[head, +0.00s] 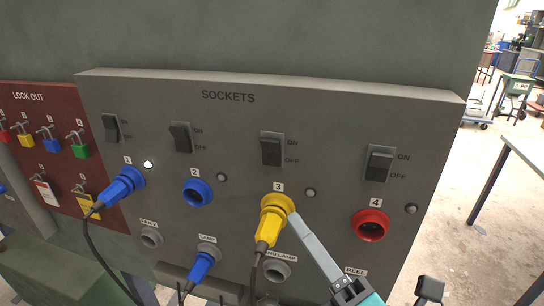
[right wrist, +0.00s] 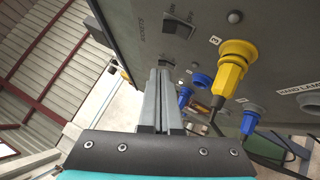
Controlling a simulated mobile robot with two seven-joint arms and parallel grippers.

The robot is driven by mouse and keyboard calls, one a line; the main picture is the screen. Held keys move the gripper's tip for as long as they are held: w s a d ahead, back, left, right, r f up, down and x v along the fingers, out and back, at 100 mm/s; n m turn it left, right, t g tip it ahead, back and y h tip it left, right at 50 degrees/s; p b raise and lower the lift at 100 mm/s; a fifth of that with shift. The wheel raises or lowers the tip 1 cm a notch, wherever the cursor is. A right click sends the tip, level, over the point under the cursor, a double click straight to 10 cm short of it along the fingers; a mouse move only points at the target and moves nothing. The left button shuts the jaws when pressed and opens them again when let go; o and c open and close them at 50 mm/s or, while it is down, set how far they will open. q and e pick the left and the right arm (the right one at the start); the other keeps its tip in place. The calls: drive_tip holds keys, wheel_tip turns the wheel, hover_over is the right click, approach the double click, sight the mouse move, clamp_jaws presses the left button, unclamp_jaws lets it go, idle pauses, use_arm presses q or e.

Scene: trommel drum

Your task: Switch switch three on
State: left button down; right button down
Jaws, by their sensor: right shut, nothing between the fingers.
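Switch three (head: 271,150) is a dark rocker switch on the grey SOCKETS panel (head: 330,105), with ON marked above OFF beside it. The round lamp (head: 309,192) below it looks grey and unlit. Below is socket 3 with a yellow plug (head: 270,222) in it; the plug also shows in the right wrist view (right wrist: 232,65). My right gripper (head: 293,217) is shut and empty, its fingertips just right of the yellow plug and below switch three. I cannot tell whether it touches the panel or plug.
Switches one (head: 111,128), two (head: 181,137) and four (head: 379,164) share the panel. The lamp by socket 1 (head: 148,164) is lit white. A blue plug (head: 122,186) is in socket 1. Cables hang below. A red lock-out board (head: 60,125) is at left; open floor lies right.

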drive_tip(key=b, duration=0.2)
approach(271, 153)
drive_tip(key=w+a+r, duration=0.4)
drive_tip(key=shift+w+a+r, duration=0.15)
drive_tip(key=shift+a, duration=0.25)
idle(0.4)
